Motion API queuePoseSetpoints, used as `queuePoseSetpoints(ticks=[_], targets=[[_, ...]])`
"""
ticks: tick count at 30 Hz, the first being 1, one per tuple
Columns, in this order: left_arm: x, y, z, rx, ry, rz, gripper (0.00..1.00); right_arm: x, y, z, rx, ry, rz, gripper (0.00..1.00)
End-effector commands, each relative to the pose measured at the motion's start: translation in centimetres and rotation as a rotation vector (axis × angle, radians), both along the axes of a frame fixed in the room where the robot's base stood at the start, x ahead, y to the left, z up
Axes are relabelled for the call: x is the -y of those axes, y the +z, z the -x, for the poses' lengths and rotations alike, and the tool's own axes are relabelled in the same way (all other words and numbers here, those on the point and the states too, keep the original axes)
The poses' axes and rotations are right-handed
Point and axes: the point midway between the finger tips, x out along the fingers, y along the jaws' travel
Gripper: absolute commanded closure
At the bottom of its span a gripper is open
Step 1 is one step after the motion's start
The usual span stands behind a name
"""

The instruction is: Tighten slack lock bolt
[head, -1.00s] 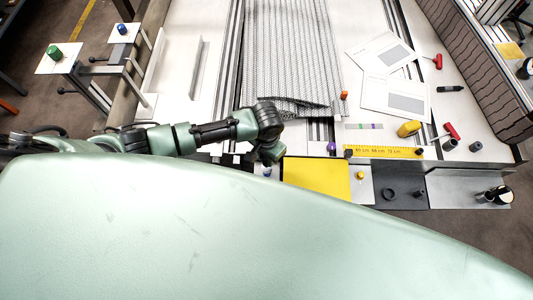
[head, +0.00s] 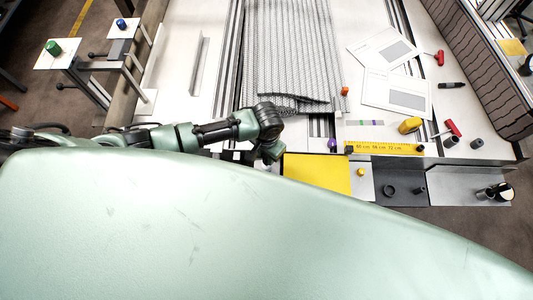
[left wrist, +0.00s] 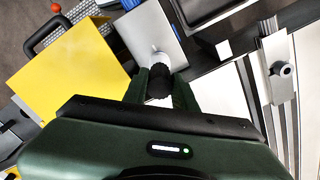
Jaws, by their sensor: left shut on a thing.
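My left gripper (head: 270,152) reaches in from the left to the front edge of the conveyor frame, pointing down. In the left wrist view its two dark green fingers (left wrist: 161,90) are shut on a black cylindrical knob (left wrist: 159,80) with a pale collar. The knob stands against a light metal plate (left wrist: 152,34). I cannot tell whether it is the slack lock bolt or how far it is turned. A grey round bolt head (left wrist: 281,70) sits on a rail bracket to the right, apart from the fingers. My right gripper is not in view.
A yellow block (left wrist: 72,70) with a black handle lies left of the fingers; its yellow top (head: 315,174) shows in the head view. A grey mesh belt (head: 290,50), papers (head: 396,92), red-handled tools (head: 452,127) and a yellow ruler (head: 385,148) are on the bench.

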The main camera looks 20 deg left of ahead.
Motion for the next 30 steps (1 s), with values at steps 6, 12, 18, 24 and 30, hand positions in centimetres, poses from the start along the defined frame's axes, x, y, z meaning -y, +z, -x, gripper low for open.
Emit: queuePoseSetpoints(ticks=[6,12,18,24,30], targets=[[0.0,0.2,-0.1,0.001,0.000,0.001,1.00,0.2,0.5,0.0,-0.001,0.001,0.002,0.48],[0.0,0.0,-0.2,0.001,0.000,0.000,1.00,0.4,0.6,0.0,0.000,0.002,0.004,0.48],[0.0,0.0,-0.1,0.001,0.000,0.000,1.00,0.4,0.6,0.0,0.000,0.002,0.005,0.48],[0.0,-0.5,-0.1,0.001,0.000,0.000,1.00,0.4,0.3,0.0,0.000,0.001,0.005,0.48],[0.0,-1.1,-0.1,0.000,0.000,-0.001,1.00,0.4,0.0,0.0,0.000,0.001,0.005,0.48]])
